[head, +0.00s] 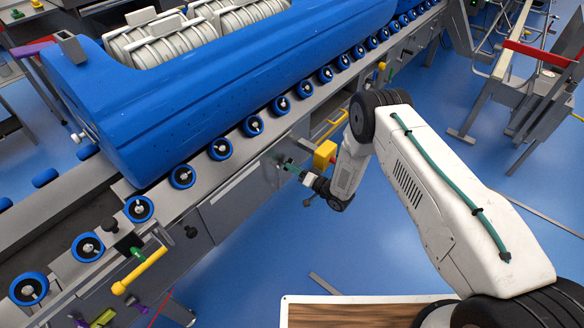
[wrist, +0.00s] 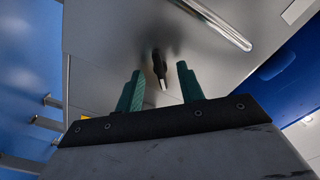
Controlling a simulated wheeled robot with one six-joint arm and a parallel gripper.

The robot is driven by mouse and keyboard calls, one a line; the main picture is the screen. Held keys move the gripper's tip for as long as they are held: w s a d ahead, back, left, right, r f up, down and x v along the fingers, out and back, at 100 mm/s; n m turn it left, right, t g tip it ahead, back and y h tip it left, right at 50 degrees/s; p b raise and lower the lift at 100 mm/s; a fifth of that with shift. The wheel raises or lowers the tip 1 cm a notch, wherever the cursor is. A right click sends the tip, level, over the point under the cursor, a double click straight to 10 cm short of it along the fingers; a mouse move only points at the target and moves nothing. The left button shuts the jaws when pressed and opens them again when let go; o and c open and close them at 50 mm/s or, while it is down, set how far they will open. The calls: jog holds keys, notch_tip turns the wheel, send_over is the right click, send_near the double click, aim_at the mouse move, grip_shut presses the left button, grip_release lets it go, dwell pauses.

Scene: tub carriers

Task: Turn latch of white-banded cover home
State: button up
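My gripper (head: 291,168) is at the side of the conveyor frame, in front of a grey panel (head: 232,198). In the wrist view its two green fingers (wrist: 159,88) stand apart with a gap between them. A small dark latch-like piece with a pale tip (wrist: 159,66) sticks out from the grey panel face (wrist: 110,40). It lies in line with the gap, just beyond or between the fingertips; I cannot tell whether they touch it. In the head view this piece is hidden by my gripper. I cannot make out a white band on the cover.
A metal bar handle (wrist: 215,22) is on the panel near the fingers. A yellow box (head: 325,154) and a yellow handle (head: 141,271) are on the conveyor side. A blue tub (head: 230,90) rests on the rollers. Blue floor (head: 270,250) is free in front.

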jog(key=shift+w+a, duration=0.45)
jog(key=shift+a, duration=0.15)
grip_shut()
jog(key=shift+m, duration=4)
